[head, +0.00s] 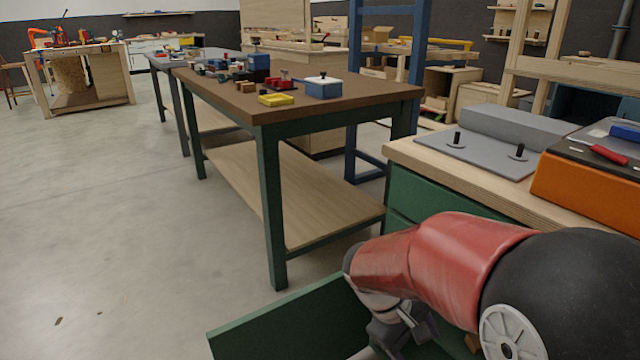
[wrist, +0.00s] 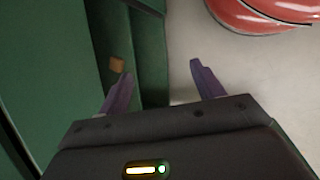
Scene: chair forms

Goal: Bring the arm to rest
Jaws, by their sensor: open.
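Green panels (wrist: 60,60) lie below and to the left of the fingers, and grey floor (wrist: 180,50) shows to the right. In the head view my red and black arm reaches down at the lower right, beside an open green drawer or panel (head: 290,320). The fingertips are hidden in that view.
A wooden-topped green cabinet (head: 440,165) with a grey plate (head: 490,140) and an orange box (head: 590,180) stands at the right. A brown-topped workbench (head: 340,98) holds a yellow block (head: 276,99) and a blue box (head: 323,88).

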